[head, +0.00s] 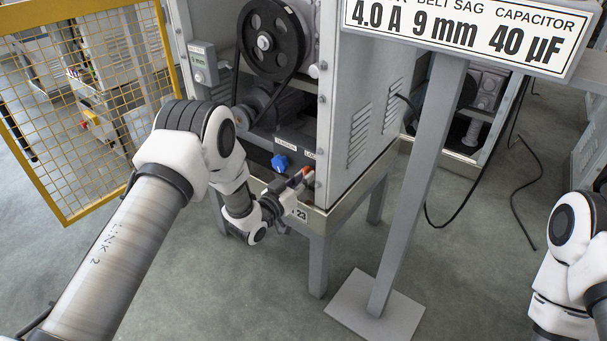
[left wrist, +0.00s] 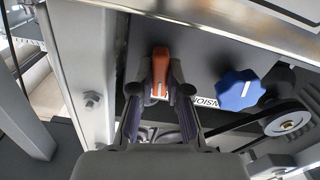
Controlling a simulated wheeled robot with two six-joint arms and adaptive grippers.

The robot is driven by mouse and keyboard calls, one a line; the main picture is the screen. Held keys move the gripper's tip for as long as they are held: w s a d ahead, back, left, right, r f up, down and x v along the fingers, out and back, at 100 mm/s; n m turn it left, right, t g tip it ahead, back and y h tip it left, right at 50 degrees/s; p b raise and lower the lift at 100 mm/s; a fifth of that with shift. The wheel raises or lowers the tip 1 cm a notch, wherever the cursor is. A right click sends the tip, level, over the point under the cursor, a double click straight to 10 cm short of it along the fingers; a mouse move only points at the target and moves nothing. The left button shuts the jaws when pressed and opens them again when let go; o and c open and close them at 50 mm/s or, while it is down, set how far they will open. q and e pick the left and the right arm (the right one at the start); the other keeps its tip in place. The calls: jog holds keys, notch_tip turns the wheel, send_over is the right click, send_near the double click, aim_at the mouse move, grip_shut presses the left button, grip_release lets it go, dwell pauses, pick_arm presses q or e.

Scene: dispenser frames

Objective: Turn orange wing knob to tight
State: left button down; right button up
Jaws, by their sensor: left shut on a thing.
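The orange wing knob (left wrist: 160,70) is on the dark lower panel of the grey machine frame. In the left wrist view it stands between the two fingers of my left gripper (left wrist: 160,88), which are shut on it from both sides. In the head view the orange knob (head: 307,171) shows as a small patch at the tips of my left gripper (head: 296,184), near the machine's front corner. Its exact angle and any tight mark are too small to tell. My right arm shows at the right edge, but its gripper is outside the picture.
A blue lobed knob (head: 280,162) sits left of the orange one; it also shows in the left wrist view (left wrist: 240,90). A pulley with a belt (head: 271,40) is above. A sign post (head: 418,180) stands right of the machine. A yellow mesh guard (head: 85,100) is at left.

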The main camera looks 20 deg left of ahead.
pick_arm(q)
jog(key=shift+r+m+p, duration=0.15)
jog(key=shift+m+p, duration=0.2)
jog(key=shift+m, duration=0.75)
jog(key=shift+w, duration=0.1)
jog(key=c, duration=1.1)
grip_release()
jog(key=shift+c, duration=0.2)
jog(key=shift+d, duration=0.1)
jog(key=v, duration=1.2)
